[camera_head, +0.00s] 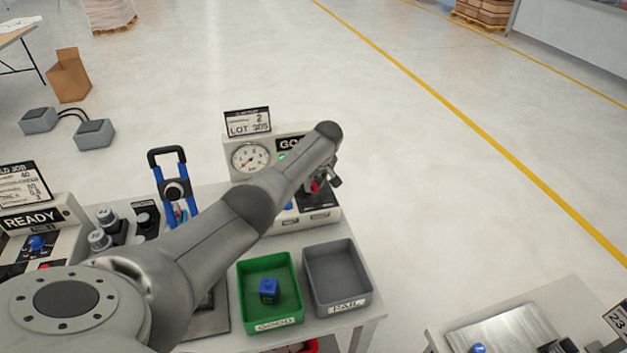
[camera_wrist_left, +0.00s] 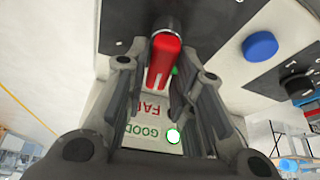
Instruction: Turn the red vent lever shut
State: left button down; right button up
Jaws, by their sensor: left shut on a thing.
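In the head view my left arm reaches across the bench to the gauge box (camera_head: 250,158). There my left gripper (camera_head: 325,181) is at the box's right end, and only a small red part (camera_head: 315,186) of the lever shows, the rest hidden by the arm and fingers. My right gripper is not in view.
A blue button (camera_wrist_left: 260,46) is beside the lever.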

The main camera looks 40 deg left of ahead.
pick_arm(q)
jog(key=shift+f+n+b, duration=0.25)
jog(key=shift+n+b, duration=0.1)
jog(key=shift+n, duration=0.25)
jog(key=n+b, duration=0.1)
jog(key=b, duration=0.1)
jog(key=n+g+b, duration=0.1)
jog(key=n+b, duration=0.1)
jog(key=n+g+b, duration=0.1)
jog(key=b, duration=0.1)
jog(key=shift+s+y, duration=0.25)
jog(key=shift+y, duration=0.05)
jog(key=shift+s+a+r+n+g+b, duration=0.1)
jog(key=shift+r+n+g+b, duration=0.15)
jog(key=shift+n+b, duration=0.9)
jog(key=shift+m, duration=0.25)
jog(key=c, duration=1.3)
grip_release()
jog(key=v, duration=1.2)
